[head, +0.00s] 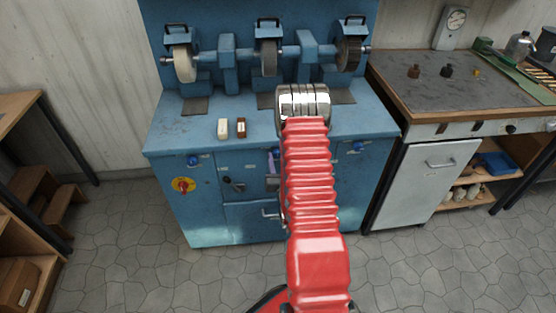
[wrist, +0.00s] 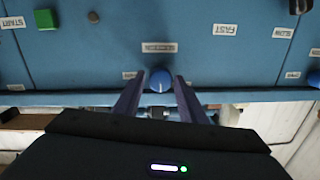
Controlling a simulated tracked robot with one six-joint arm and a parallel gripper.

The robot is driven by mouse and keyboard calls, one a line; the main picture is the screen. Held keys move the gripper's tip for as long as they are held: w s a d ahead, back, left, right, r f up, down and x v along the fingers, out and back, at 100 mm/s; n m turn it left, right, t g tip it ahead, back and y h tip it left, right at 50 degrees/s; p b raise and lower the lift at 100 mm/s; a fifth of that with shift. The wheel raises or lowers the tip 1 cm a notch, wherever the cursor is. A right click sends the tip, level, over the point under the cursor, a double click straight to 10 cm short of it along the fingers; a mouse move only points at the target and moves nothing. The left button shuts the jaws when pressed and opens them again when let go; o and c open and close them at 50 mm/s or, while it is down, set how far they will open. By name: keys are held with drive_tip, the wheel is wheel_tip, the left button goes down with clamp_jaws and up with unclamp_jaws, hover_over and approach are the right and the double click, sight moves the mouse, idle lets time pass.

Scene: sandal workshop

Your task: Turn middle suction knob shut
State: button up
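The middle suction knob is a round blue knob (wrist: 160,80) on the blue machine's front panel, with a pale pointer mark toward the bottom of the wrist view. My gripper (wrist: 161,76) is open there, with one dark finger on each side of the knob and a small gap showing on both sides. I cannot tell how deep the fingers reach. In the head view, a bit of blue at the middle knob (head: 275,153) shows beside my red arm, which hides my gripper. Similar blue knobs sit at left (head: 193,160) and right (head: 358,146).
The blue grinding machine (head: 180,130) carries several wheels. A red-and-yellow switch (head: 183,184) is at its lower left. A green START button (wrist: 47,19) and a dark knob (wrist: 298,6) lie near the wrist view's upper corners. A workbench (head: 460,85) stands close at right.

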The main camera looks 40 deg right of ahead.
drive_tip(key=shift+o, duration=1.1)
drive_tip(key=v, duration=1.3)
drive_tip(key=shift+s+a, duration=0.2)
drive_tip(key=shift+s, duration=0.15)
